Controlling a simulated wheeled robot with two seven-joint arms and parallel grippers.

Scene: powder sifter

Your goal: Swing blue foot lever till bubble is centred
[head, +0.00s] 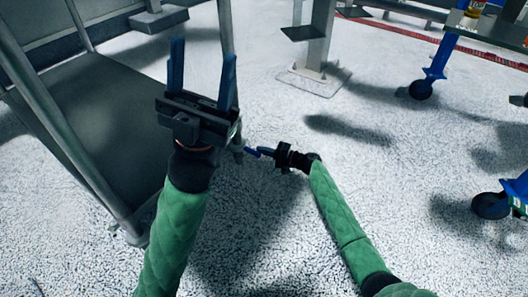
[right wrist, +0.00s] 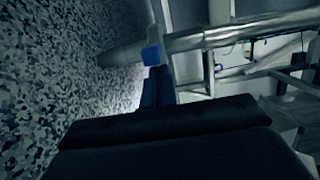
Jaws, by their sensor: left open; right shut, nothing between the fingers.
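In the right wrist view a small bright blue piece (right wrist: 151,55), which looks like the blue foot lever, sits by a grey metal tube, just beyond my right fingertips (right wrist: 158,72). I cannot tell whether they touch it. In the head view my right gripper (head: 264,151) is low near the floor, shut and empty, pointing left at the foot of a metal frame leg (head: 238,146). My left gripper (head: 203,72) is open and empty, raised in front of the frame, its two blue fingers pointing up. I see no bubble level in either view.
A grey platform with tubular rails (head: 95,125) fills the left. A column on a floor plate (head: 312,78) stands at the back. Blue legs with black casters (head: 421,88) stand at the right. The speckled floor in the middle right is clear.

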